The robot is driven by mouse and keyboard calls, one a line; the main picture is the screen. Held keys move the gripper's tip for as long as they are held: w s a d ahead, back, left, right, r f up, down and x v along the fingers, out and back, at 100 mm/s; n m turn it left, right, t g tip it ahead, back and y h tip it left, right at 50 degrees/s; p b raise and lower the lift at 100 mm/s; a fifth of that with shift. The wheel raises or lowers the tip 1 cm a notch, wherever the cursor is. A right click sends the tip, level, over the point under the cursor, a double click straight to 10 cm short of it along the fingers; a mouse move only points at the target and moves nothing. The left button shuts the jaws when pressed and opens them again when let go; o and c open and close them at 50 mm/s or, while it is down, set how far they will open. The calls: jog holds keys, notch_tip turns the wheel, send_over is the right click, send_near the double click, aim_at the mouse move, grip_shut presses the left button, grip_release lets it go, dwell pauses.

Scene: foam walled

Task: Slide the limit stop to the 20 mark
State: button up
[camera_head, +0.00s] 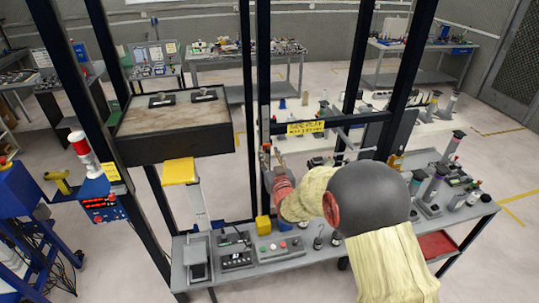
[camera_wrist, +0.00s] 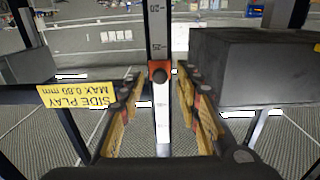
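The scale's figures appear upside down; 20 is near the top edge, and what looks like 25 is just above the stop in the picture. My gripper (camera_wrist: 159,82) is open, one finger on each side of the scale. The fingertips flank the stop with a visible gap on both sides. In the head view my gripper (camera_head: 268,153) is at the dark frame; the stop cannot be made out there.
A yellow side-play label (camera_wrist: 75,95) hangs on a crossbar left of my fingers; it also shows in the head view (camera_head: 305,128). A dark block (camera_wrist: 245,68) is close on the right. Dark posts (camera_head: 263,70) surround the arm. A grey bench (camera_head: 300,262) with small devices lies below.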

jog(key=c, duration=0.3)
grip_shut()
dwell(0.7)
